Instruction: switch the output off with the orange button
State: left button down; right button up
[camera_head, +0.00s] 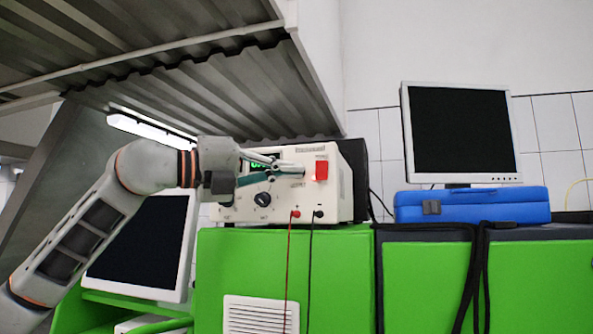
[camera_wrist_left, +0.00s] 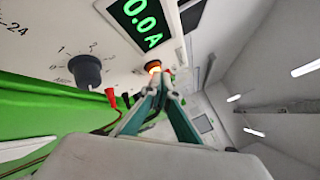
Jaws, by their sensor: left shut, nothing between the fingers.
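The orange button (camera_wrist_left: 153,67) glows in a dark round collar on the pale panel in the left wrist view. My left gripper (camera_wrist_left: 164,88) is shut and empty, its fingertips right at the button; I cannot tell whether they touch it. In the head view the left gripper (camera_head: 303,172) reaches across the front of the white power supply (camera_head: 338,199), and I cannot make out the orange button there. The green display (camera_wrist_left: 147,22) shows 0.0 A in the wrist view. My right gripper is in neither view.
A red switch (camera_head: 321,170) sits at the panel's right side. A dark knob (camera_head: 263,199) is below the gripper. A red plug (camera_head: 295,213) and a black plug (camera_head: 318,214) carry hanging leads. A monitor (camera_head: 459,135) and blue case (camera_head: 474,205) stand to the right.

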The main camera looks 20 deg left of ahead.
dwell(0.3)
pick_arm(q)
jog(key=shift+s+b, duration=0.55)
jog(key=shift+s, duration=0.2)
jog(key=s+b, duration=0.2)
jog(key=s, duration=0.4)
jog(key=shift+b, duration=0.4)
jog(key=shift+a, duration=0.15)
